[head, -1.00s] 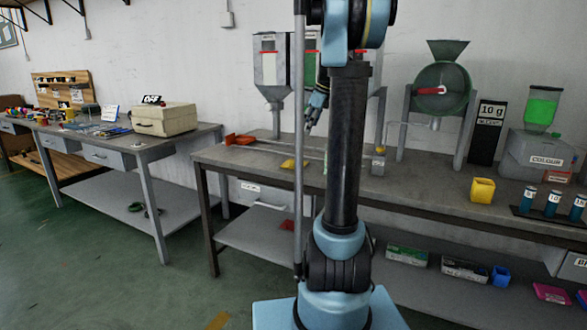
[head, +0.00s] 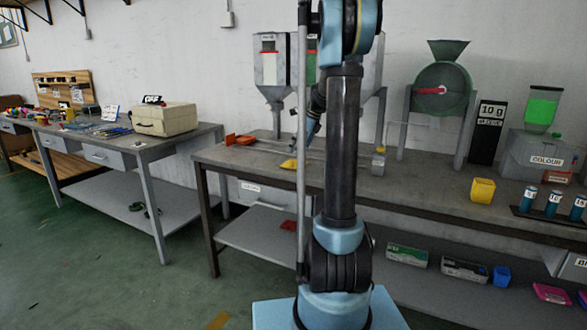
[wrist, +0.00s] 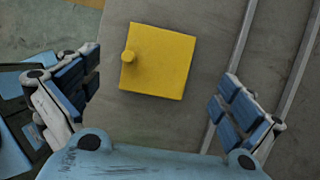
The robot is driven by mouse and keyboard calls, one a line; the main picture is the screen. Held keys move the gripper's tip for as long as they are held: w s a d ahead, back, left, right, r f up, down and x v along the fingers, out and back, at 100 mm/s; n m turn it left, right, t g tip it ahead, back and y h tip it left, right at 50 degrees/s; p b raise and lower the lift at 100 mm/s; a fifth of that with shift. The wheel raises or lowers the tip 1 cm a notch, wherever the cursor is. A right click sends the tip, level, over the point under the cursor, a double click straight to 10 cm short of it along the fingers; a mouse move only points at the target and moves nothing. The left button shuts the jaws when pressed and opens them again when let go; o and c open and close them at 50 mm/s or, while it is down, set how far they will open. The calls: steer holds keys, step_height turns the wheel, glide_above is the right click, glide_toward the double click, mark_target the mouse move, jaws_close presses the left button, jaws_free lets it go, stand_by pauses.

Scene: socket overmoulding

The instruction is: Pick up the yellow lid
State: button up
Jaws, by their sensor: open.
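The yellow lid (wrist: 160,68) is a flat square plate with a small round knob near its left edge. It lies on the grey bench top in the wrist view. My gripper (wrist: 160,102) is open and empty, with one blue-padded finger to the left of the lid and one to the right, both apart from it. In the head view the lid (head: 289,164) is a small yellow patch on the bench, left of my arm. My gripper is mostly hidden behind my arm there.
Two metal rails (wrist: 240,60) run along the bench right of the lid. An orange-red piece (head: 240,140) lies at the bench's left end. A yellow container (head: 483,190) stands to the right. Hoppers (head: 272,75) stand behind. The bench edge is near the lid.

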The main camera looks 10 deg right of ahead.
mark_target(295, 163)
steer(key=shift+x, duration=3.05)
steer(key=shift+d, duration=0.1)
steer(key=c, duration=1)
